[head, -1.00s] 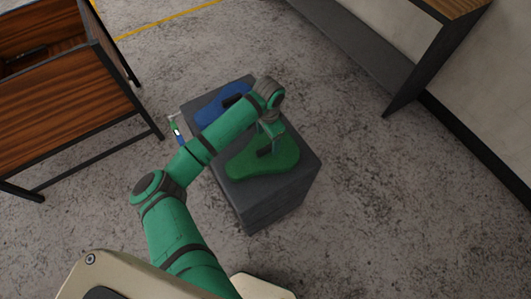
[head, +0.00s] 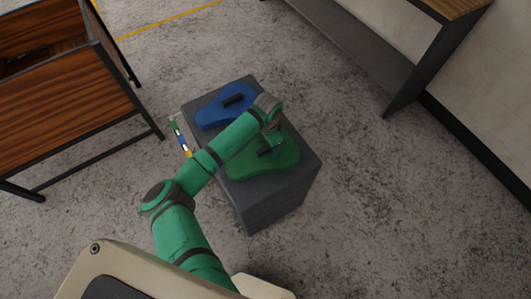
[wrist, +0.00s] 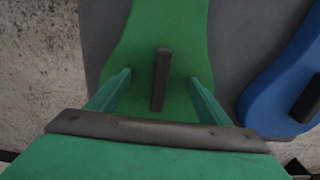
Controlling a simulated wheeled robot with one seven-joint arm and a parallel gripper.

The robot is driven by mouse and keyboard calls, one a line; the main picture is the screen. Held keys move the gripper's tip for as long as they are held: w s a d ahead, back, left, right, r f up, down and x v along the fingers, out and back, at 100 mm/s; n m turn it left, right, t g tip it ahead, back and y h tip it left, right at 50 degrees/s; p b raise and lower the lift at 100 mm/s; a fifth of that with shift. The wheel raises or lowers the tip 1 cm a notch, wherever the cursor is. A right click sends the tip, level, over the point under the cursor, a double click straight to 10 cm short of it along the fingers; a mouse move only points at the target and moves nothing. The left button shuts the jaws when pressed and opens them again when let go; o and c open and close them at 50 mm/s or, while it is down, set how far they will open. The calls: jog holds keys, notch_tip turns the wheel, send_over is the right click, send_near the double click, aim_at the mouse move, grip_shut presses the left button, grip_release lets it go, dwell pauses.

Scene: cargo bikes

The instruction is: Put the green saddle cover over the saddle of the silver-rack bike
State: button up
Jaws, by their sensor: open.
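The green saddle cover (head: 268,160) lies on top of a dark grey block-shaped stand. It also shows in the wrist view (wrist: 165,35), with a dark upright tab (wrist: 161,80) on it. My gripper (wrist: 160,85) is open over the cover, one finger on each side of the tab and apart from it. In the head view my gripper (head: 272,148) is low over the green cover, partly hidden by my arm. No bike or saddle is in view.
A blue saddle cover (head: 224,107) with a dark tab lies beside the green one on the grey stand (head: 265,208). A wood-panelled dark-framed box (head: 70,95) stands at left. A dark bench (head: 375,50) runs along the wall. Speckled floor is open around the stand.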

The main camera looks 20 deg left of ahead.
jog(key=shift+s+d+f, duration=0.15)
jog(key=shift+s+f, duration=0.1)
jog(key=shift+f, duration=0.6)
jog(key=c, duration=0.3)
jog(key=shift+w+r, duration=0.15)
jog(key=shift+r, duration=0.6)
jog(key=shift+c, duration=0.9)
jog(key=shift+w+r, duration=0.1)
jog(key=shift+r, duration=0.15)
grip_shut()
jog(key=shift+r, duration=2.15)
